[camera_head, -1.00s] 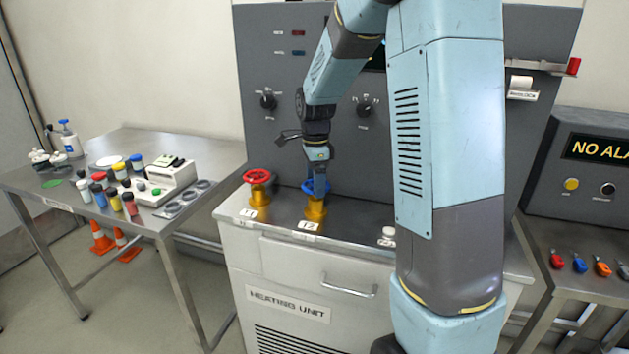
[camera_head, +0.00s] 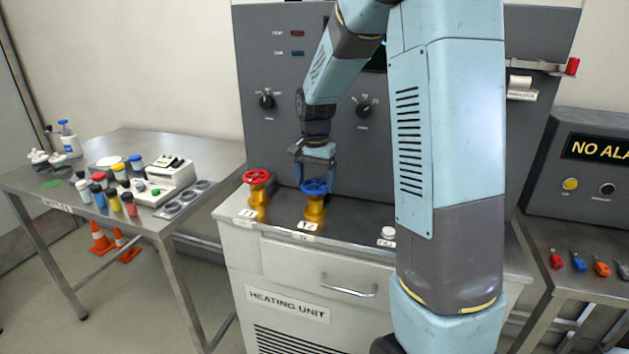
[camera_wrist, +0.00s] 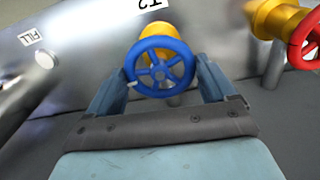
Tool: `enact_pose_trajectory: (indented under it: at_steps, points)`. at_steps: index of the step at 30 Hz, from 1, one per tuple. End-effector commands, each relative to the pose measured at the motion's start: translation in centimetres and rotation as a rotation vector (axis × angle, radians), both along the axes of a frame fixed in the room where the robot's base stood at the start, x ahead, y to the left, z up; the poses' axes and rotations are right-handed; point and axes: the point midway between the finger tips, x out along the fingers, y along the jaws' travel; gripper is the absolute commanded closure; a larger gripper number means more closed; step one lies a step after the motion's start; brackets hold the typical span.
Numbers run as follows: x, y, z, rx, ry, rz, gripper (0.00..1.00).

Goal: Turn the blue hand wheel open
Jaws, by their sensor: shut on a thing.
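My gripper (camera_head: 317,180) is over the wheel from above. In the wrist view its two fingers (camera_wrist: 159,78) stand on opposite sides of the wheel's rim, shut on the wheel. Where the fingertips touch the rim is partly hidden.
A red hand wheel (camera_head: 257,177) on a similar yellow valve stands close to the left. A small white cap (camera_head: 388,233) is to the right on the unit's top. The grey panel (camera_head: 270,130) rises behind. A side table (camera_head: 110,215) with jars stands left.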

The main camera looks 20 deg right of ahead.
Motion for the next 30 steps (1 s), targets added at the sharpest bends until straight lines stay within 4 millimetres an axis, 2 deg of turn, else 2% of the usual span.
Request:
enact_pose_trajectory:
  at_steps: [30]
  points:
    - [0.22,-0.03,0.15,-0.003,-0.006,0.964,0.46]
